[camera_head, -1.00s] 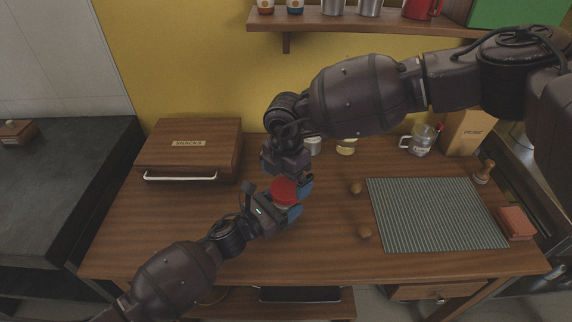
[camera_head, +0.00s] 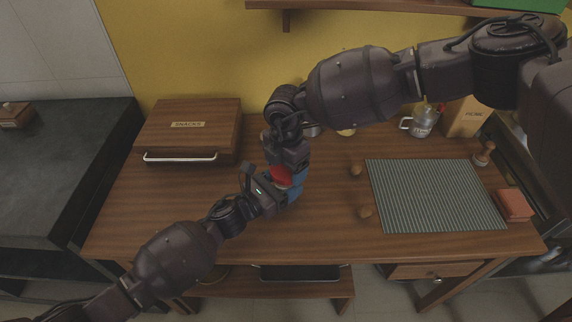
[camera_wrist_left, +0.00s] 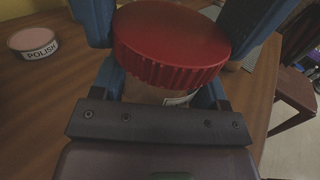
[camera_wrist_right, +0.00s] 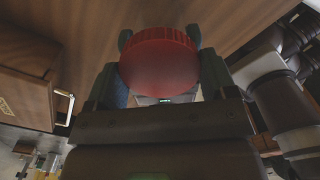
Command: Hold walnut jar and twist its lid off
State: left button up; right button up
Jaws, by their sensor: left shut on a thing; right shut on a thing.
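The jar's red ribbed lid (camera_head: 281,176) shows between my two grippers in the head view. In the left wrist view the lid (camera_wrist_left: 172,45) sits on the jar body (camera_wrist_left: 160,94), which is pale with part of a white label showing. My left gripper (camera_head: 279,188) is shut on the jar body below the lid. My right gripper (camera_head: 292,172) comes from above and is shut on the lid; its fingers flank the lid (camera_wrist_right: 160,62) in the right wrist view. The lid is on the jar. Most of the jar body and its label are hidden by the fingers.
A wooden snacks box (camera_head: 190,130) stands at the back left. In the left wrist view a polish tin (camera_wrist_left: 33,42) stands nearby.

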jog(key=n, duration=2.8)
jog(key=shift+r+n, duration=0.1)
jog(key=shift+n, duration=0.3)
jog(key=n, duration=0.5)
jog(key=shift+n, duration=0.3)
jog(key=n, duration=0.6)
jog(key=shift+n, duration=0.4)
jog(key=n, duration=1.2)
jog(key=shift+n, duration=0.4)
jog(key=shift+r, duration=0.35)
jog(key=shift+r, duration=0.7)
